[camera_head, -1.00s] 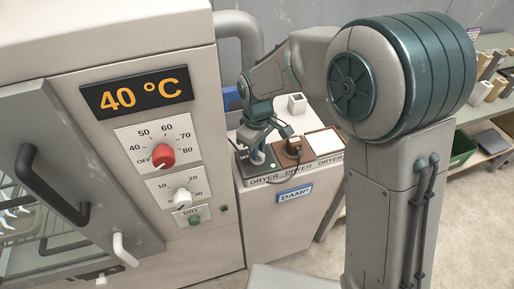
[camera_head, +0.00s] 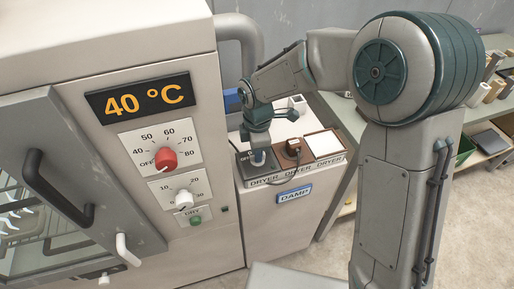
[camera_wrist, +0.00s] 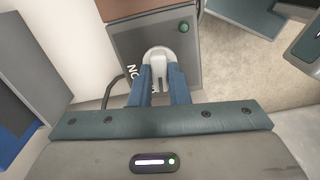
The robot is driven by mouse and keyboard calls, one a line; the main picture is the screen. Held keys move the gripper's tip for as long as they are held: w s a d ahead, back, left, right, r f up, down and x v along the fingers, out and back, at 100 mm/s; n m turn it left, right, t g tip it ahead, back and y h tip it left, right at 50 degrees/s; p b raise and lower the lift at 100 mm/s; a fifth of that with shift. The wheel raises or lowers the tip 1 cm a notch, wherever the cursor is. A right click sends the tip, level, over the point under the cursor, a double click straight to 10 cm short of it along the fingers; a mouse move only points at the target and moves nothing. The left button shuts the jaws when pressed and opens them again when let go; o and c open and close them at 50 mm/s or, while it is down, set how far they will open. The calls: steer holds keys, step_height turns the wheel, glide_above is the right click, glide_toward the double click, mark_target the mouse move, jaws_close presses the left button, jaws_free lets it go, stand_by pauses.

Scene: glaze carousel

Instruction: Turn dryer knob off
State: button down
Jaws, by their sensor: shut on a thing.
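The dryer knob (camera_wrist: 157,54) is a pale grey-white knob on a dark grey panel (camera_wrist: 125,45). Part of a white label, apparently "ON", shows beside it, and a round green light (camera_wrist: 184,28) sits on the same panel. My gripper (camera_wrist: 161,76) is shut on the knob, with one blue finger on each side. In the head view my gripper (camera_head: 258,146) points down onto the leftmost panel (camera_head: 245,165) of a low pale cabinet (camera_head: 272,225) marked "DRYER". The knob's pointing direction is hard to tell.
Beside the panel are a brown panel with a dark plug-like part (camera_head: 293,147) and a white, brown-edged square (camera_head: 324,144). A large oven with a 40 °C display (camera_head: 140,100) and a red knob (camera_head: 166,159) stands left. A white cup (camera_head: 297,103) stands behind.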

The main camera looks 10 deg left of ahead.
steer(key=shift+n, duration=0.6)
steer(key=shift+n+p, duration=0.3)
steer(key=c, duration=1.4)
jaws_free()
steer(key=shift+r, duration=0.1)
step_height(320, 180, up, 14)
steer(key=shift+f, duration=0.15)
